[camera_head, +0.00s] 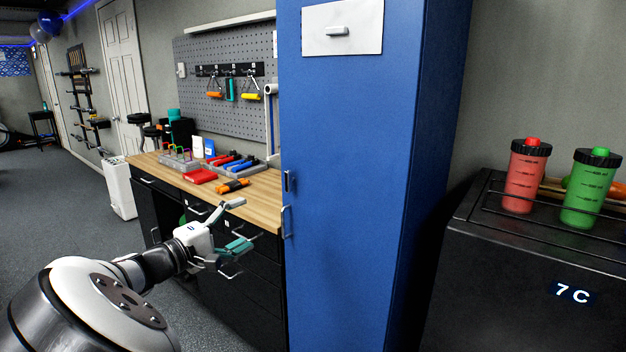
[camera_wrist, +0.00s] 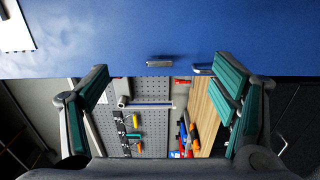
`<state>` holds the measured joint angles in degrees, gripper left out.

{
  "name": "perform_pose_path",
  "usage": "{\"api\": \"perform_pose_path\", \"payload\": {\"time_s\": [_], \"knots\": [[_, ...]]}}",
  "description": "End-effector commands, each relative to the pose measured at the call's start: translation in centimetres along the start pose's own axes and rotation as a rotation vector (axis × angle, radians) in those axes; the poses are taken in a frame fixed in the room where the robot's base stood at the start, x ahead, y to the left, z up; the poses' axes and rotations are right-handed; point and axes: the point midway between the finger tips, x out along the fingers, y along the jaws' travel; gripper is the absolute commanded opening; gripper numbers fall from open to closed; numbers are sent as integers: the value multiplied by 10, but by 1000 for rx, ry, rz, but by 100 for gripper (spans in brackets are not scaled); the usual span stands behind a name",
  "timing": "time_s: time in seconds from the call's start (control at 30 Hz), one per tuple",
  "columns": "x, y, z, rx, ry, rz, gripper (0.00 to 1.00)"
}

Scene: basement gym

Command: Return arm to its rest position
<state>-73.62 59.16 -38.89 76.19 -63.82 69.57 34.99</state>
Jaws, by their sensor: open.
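My arm reaches from the lower left of the head view. My gripper (camera_head: 238,226) is open and empty, with teal pads on its fingers. It is in front of the dark drawers below the wooden worktop (camera_head: 262,190) and left of the blue locker (camera_head: 345,180). In the wrist view, the two fingers of my gripper (camera_wrist: 163,75) stand wide apart with nothing between them. Beyond them are the blue locker (camera_wrist: 150,45), the pegboard and the worktop edge. In the head view I cannot tell the exact gap between gripper and drawers.
A pegboard (camera_head: 240,110) with hanging handles is above the worktop. A red box (camera_head: 199,176) and an orange-black tool (camera_head: 232,186) lie on it. Red (camera_head: 525,180) and green (camera_head: 590,190) bottles stand on a black cabinet at right. Open grey floor (camera_head: 60,205) lies left.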

Motion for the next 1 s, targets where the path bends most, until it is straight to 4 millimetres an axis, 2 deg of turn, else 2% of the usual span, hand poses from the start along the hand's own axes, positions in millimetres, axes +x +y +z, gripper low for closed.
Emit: {"api": "perform_pose_path", "payload": {"time_s": [0.03,0.33,0.57,0.67,0.8,0.9,1.0], "knots": [[8,3,7,4,-19,-16,80],[40,7,41,16,-106,-116,80],[74,13,89,43,-211,-250,80],[90,16,118,62,-269,-329,80],[111,22,175,111,-366,-482,80],[119,27,221,161,-433,-610,80],[118,32,263,216,-484,-730,80]]}}
